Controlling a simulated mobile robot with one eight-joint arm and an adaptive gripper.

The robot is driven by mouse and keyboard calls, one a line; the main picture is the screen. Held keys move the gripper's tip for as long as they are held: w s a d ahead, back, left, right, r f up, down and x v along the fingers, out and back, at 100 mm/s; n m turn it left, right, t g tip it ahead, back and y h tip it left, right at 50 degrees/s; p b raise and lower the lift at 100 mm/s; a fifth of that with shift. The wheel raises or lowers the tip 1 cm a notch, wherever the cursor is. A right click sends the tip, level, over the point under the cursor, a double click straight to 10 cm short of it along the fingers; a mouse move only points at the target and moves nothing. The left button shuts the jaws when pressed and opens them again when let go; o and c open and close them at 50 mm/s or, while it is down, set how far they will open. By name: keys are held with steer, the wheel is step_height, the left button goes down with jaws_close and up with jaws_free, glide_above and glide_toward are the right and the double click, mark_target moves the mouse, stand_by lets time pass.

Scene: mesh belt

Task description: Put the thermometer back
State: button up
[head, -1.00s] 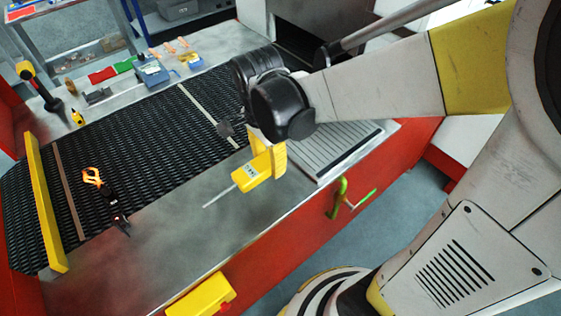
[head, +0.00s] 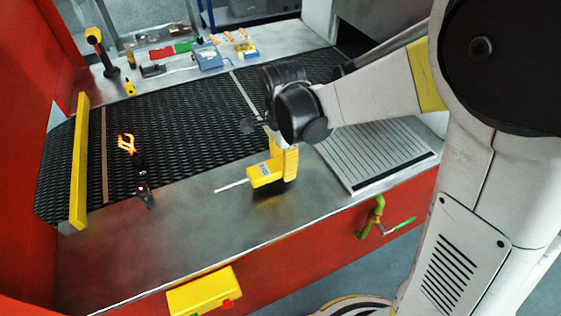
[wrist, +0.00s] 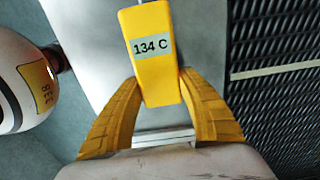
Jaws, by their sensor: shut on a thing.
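The thermometer (head: 264,173) has a yellow body with a thin pale probe that points left in the head view. In the wrist view its yellow body (wrist: 152,70) carries a display reading 134 C. My gripper (wrist: 160,88) has its two yellow fingers shut on the body, one on each side. In the head view my gripper (head: 279,168) holds the thermometer over the metal front ledge (head: 200,222). I cannot tell how high above the ledge it is. The wrist view cuts off the probe.
The black mesh belt (head: 190,125) lies behind the ledge. A grooved plate (head: 375,157) is at right, a yellow box (head: 203,291) on the front, a green-handled valve (head: 377,218) nearby. Small items line the back shelf.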

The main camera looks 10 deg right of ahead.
steer(key=shift+d+f+b, duration=0.1)
steer(key=shift+f+b, duration=0.55)
steer(key=shift+f, duration=1.1)
steer(key=shift+f, duration=0.2)
steer(key=o, duration=1.2)
steer(key=shift+r, duration=0.15)
